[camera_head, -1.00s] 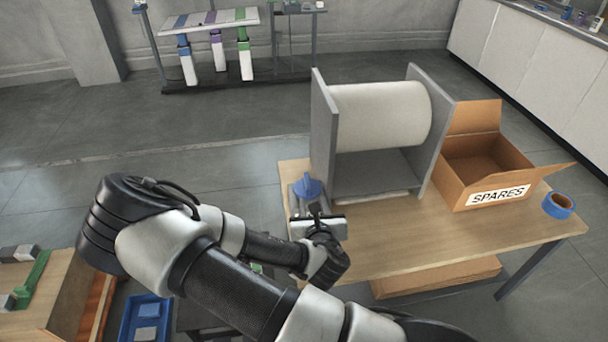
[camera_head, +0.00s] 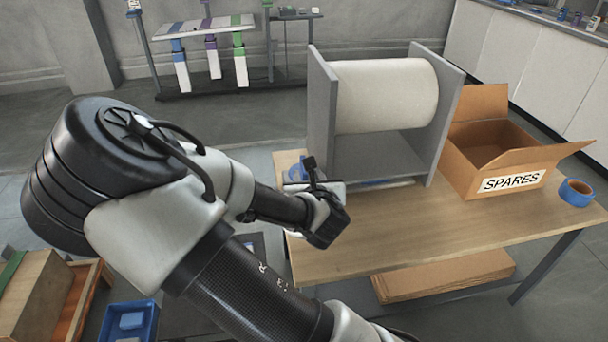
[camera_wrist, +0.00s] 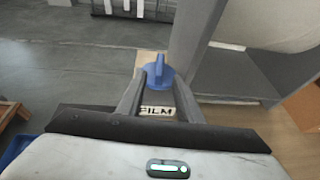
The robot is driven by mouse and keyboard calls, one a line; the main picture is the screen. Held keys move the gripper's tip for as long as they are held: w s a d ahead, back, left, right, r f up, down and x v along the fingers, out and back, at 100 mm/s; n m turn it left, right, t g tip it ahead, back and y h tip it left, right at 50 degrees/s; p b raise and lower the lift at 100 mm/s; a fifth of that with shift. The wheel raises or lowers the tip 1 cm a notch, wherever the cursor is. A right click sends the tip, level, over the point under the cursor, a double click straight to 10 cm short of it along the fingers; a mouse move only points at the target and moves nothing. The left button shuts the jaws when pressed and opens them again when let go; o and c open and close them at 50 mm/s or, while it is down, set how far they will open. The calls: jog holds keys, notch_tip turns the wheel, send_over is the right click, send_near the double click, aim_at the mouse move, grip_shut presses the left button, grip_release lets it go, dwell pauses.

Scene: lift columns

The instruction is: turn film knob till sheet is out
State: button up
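The blue film knob (camera_wrist: 158,75), a round disc with an upright ridge, is in the middle of the wrist view, just ahead of my fingertips. A FILM label (camera_wrist: 157,112) shows between my fingers. My gripper (camera_wrist: 159,80) is open, its fingers spread to either side of the ridge; contact cannot be told. In the head view my gripper (camera_head: 308,187) mostly hides the knob, leaving some blue (camera_head: 297,171) visible. A large white film roll (camera_head: 387,95) hangs between grey side plates (camera_head: 322,105). A pale strip shows low at the stand's front; I cannot tell if it is sheet.
The wooden table (camera_head: 420,235) has clear room at its front. An open SPARES box (camera_head: 512,183) and blue tape (camera_head: 575,192) stand on the right. Flat cardboard (camera_head: 445,275) lies below. A blue tray (camera_head: 128,322) is at lower left. The left stand plate rises close beside my gripper.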

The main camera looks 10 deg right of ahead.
aim_at(304, 172)
jog(key=b+x, duration=0.2)
jog(key=x, duration=0.9)
jog(key=shift+w, duration=0.35)
jog(key=shift+c, duration=0.5)
grip_shut()
